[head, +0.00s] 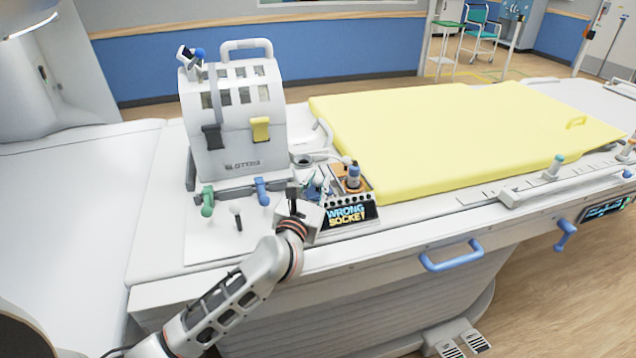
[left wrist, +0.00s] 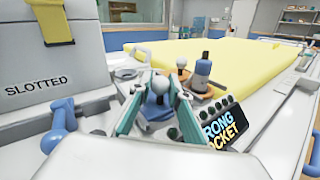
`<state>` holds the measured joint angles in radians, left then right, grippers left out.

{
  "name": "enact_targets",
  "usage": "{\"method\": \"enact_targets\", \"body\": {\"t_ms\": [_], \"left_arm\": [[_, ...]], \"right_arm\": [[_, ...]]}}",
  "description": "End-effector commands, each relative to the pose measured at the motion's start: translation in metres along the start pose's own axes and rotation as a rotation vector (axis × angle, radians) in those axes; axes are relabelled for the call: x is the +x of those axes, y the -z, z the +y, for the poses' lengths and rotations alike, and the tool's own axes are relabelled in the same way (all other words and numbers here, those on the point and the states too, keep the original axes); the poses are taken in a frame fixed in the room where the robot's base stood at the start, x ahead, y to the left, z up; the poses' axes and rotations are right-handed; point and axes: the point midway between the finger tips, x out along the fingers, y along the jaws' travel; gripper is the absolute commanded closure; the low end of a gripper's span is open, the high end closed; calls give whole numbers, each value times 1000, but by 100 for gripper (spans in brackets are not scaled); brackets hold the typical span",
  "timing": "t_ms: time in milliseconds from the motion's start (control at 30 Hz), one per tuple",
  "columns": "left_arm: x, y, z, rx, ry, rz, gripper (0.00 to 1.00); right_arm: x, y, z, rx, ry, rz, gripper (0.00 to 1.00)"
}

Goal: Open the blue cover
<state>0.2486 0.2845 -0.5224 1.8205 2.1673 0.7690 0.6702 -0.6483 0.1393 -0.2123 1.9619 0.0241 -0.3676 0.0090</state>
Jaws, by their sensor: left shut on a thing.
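My left gripper (head: 315,187) is low over the white console, just left of the sign panel. In the left wrist view its two fingers (left wrist: 158,100) are closed around a small blue piece with a white ball knob (left wrist: 160,86). The fingers hide most of this piece, and I cannot tell whether it is the blue cover. In the head view it is too small to make out. My right gripper is not in view.
A white slotted case (head: 235,120) with black and yellow latches stands to the left. A blue-topped knob (head: 354,176) on an orange base stands close right, behind the "WRONG SOCKET" panel (head: 349,214). Green (head: 207,200) and blue (head: 262,191) levers stand in front of the case. A yellow pad (head: 440,130) covers the bed.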

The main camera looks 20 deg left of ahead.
Motion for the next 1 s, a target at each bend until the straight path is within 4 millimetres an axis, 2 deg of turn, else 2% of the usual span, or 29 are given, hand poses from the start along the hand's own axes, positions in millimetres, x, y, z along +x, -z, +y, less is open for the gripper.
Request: {"method": "enact_targets", "body": {"t_ms": [167, 433, 467, 500, 867, 1000], "left_arm": [[22, 1, 15, 3, -3, -2, 100], [23, 2, 16, 1, -1, -1, 100], [23, 2, 16, 1, -1, -1, 74], [23, 2, 16, 1, -1, -1, 65], [21, 2, 16, 1, -1, 0, 65], [9, 3, 15, 1, 0, 0, 65]], "right_arm": [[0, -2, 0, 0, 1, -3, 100], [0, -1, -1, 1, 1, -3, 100], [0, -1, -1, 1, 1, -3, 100], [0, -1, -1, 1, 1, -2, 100], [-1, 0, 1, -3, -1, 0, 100], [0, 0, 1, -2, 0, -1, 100]]}}
